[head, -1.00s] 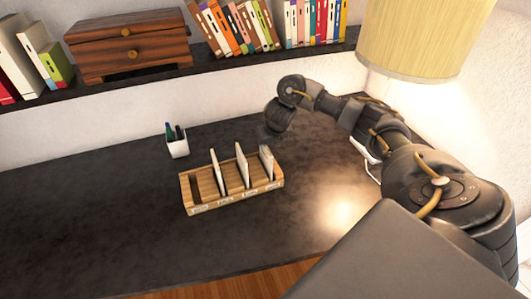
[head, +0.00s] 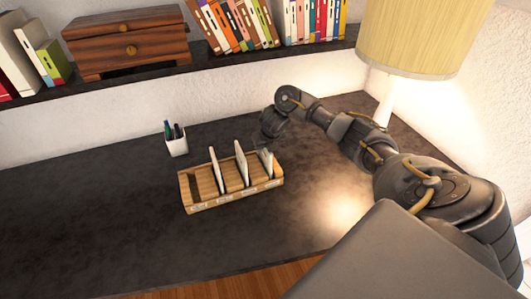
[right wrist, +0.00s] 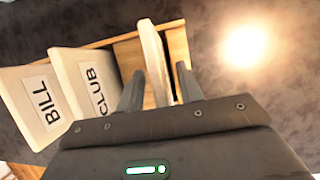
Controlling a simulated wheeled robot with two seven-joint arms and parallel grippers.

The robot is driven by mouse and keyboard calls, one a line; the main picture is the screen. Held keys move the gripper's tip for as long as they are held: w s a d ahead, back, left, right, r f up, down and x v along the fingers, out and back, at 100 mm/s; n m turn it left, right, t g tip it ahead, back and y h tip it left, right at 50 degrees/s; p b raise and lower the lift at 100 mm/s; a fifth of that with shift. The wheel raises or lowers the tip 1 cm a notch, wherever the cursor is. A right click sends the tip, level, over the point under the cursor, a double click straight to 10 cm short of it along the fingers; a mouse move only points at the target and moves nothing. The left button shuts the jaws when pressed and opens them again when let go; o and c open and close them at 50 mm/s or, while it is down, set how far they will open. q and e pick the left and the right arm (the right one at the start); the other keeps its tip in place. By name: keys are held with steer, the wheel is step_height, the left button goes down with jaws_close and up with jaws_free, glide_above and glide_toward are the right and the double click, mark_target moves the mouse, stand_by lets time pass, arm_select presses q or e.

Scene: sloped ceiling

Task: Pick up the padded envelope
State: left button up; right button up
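A wooden sorter (head: 205,204) stands on the dark desk, with three pale envelopes upright in its slots. The rightmost envelope (head: 266,163) is seen edge-on; in the right wrist view it is a thick, cream one (right wrist: 152,55), and I cannot read a label on it. I cannot be sure which one is padded. My right gripper (head: 268,143) is low over the sorter's right end. In the right wrist view its fingers (right wrist: 160,88) are apart, one on each side of the rightmost envelope. My left gripper is not in view.
Envelopes labelled BILL (right wrist: 35,100) and CLUB (right wrist: 95,90) stand left of the fingers. A white pen cup (head: 177,146) is behind the sorter. A lamp (head: 420,40) stands at the right, near my arm. A shelf (head: 210,57) runs behind. The desk's left side is clear.

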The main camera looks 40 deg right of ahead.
steer(key=shift+f, duration=0.25)
stand_by(0.3)
steer(key=shift+c, duration=0.3)
jaws_close()
